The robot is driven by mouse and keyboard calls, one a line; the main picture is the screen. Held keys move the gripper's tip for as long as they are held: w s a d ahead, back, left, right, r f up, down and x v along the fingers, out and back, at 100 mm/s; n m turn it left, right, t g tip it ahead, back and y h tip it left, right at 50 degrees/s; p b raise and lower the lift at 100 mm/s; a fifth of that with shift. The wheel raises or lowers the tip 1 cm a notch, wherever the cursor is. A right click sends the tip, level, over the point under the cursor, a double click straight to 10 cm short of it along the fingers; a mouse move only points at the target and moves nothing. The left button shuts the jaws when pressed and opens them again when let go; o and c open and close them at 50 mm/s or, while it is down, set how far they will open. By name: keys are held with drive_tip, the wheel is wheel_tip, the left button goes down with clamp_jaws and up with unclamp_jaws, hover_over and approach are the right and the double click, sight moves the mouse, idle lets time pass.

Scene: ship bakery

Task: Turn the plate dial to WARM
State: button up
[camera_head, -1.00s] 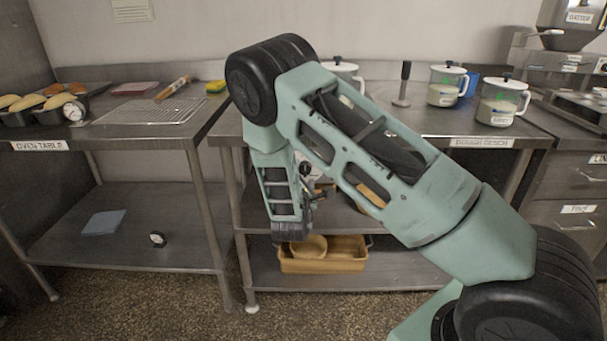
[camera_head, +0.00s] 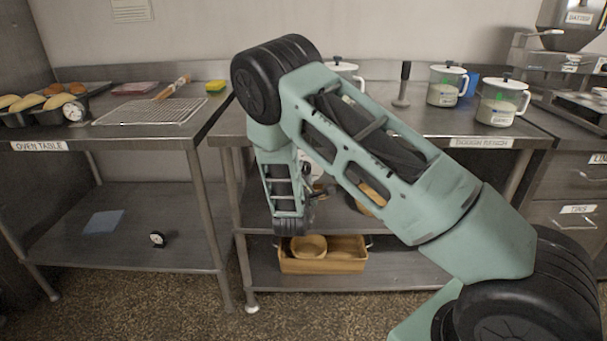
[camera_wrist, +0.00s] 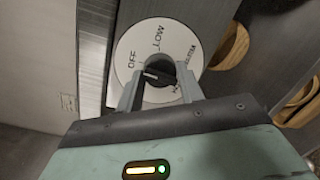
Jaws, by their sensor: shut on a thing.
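In the wrist view the plate dial (camera_wrist: 148,38) is a round white disc with black lettering. OFF reads at its left and LOW at its top. Other lettering at its right is partly covered and I cannot read it. A black knob (camera_wrist: 157,74) stands at its middle, with a pale mark on its left side near OFF. My gripper (camera_wrist: 158,86) has one finger on each side of the knob and is shut on it.
The dough bench (camera_head: 440,124) holds white lidded jars (camera_head: 498,103) and a dark upright tool (camera_head: 403,84). A wooden tray (camera_head: 345,262) with a bowl (camera_head: 309,246) sits on its lower shelf. The oven table (camera_head: 160,139) stands at left. Round wooden things (camera_wrist: 232,46) lie right of the dial.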

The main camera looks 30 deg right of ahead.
drive_tip(key=m, duration=0.4)
drive_tip(key=shift+r, duration=0.1)
drive_tip(key=m+y, duration=0.1)
drive_tip(key=m, duration=0.2)
drive_tip(key=shift+m, duration=0.3)
drive_tip(key=m, duration=0.3)
drive_tip(key=m+y+b, duration=0.1)
drive_tip(key=m+b, duration=0.1)
drive_tip(key=m, duration=0.1)
drive_tip(key=shift+s+d+m, duration=0.1)
drive_tip(key=shift+m, duration=0.2)
drive_tip(key=m+b, duration=0.2)
drive_tip(key=m+y+b, duration=0.1)
drive_tip(key=m+b, duration=0.1)
drive_tip(key=m, duration=0.1)
drive_tip(key=shift+d+f+m+b, duration=0.1)
drive_tip(key=shift+f+m+b, duration=0.1)
drive_tip(key=shift+m+b, duration=0.1)
drive_tip(key=m+t+b, duration=0.1)
drive_tip(key=m+b, duration=0.2)
drive_tip(key=b, duration=0.1)
drive_tip(key=shift+s+y, duration=0.1)
drive_tip(key=shift+y, duration=0.2)
drive_tip(key=shift+r+m+b, duration=0.1)
drive_tip(key=shift+m+b, duration=0.7)
drive_tip(key=shift+m, duration=0.3)
